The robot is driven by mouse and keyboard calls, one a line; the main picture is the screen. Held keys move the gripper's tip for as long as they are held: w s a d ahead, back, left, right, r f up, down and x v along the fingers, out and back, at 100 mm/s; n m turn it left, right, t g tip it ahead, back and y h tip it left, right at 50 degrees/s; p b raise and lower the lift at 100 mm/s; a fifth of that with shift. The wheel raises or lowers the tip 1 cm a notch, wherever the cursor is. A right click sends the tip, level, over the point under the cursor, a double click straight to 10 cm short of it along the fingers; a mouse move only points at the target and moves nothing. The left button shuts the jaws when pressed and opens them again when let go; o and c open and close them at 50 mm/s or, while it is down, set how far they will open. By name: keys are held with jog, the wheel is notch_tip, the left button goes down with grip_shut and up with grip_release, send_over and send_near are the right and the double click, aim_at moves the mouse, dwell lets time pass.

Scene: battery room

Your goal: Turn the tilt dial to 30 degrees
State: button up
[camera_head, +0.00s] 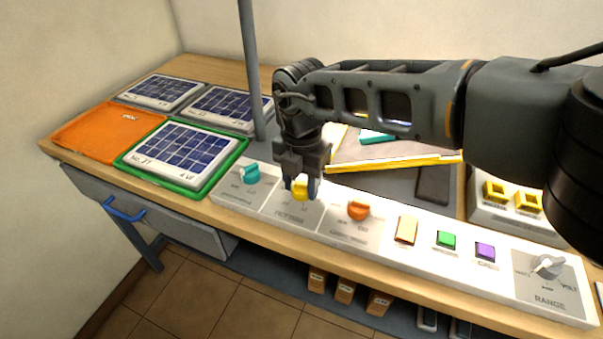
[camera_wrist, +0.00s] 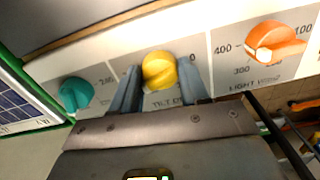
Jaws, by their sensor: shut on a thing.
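The yellow tilt dial (camera_head: 301,190) sits on the white control strip (camera_head: 380,238) along the bench front. In the wrist view, the dial (camera_wrist: 159,70) is between the two fingers of my gripper (camera_wrist: 160,84), above a partly covered label that seems to read "TILT DEG". A 0 shows to the right of the dial; the other scale marks are largely hidden by the fingers. In the head view, my gripper (camera_head: 299,185) points down over the dial and is shut on it. The dial's exact pointer angle cannot be read.
A teal dial (camera_head: 250,174) is close on the left and an orange dial (camera_head: 358,209) close on the right. Further right are coloured buttons (camera_head: 447,239) and a range knob (camera_head: 548,266). A grey post (camera_head: 253,75) stands behind, near solar panels (camera_head: 182,149).

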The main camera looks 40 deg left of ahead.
aim_at(301, 183)
jog(key=shift+r+m+p, duration=0.1)
jog(key=shift+m+p, duration=0.95)
jog(key=shift+m, duration=0.45)
jog(key=o, duration=1)
jog(key=shift+o, duration=0.2)
notch_tip(301, 183, up, 8)
jog(key=shift+f+b, duration=0.15)
jog(key=shift+b, duration=0.35)
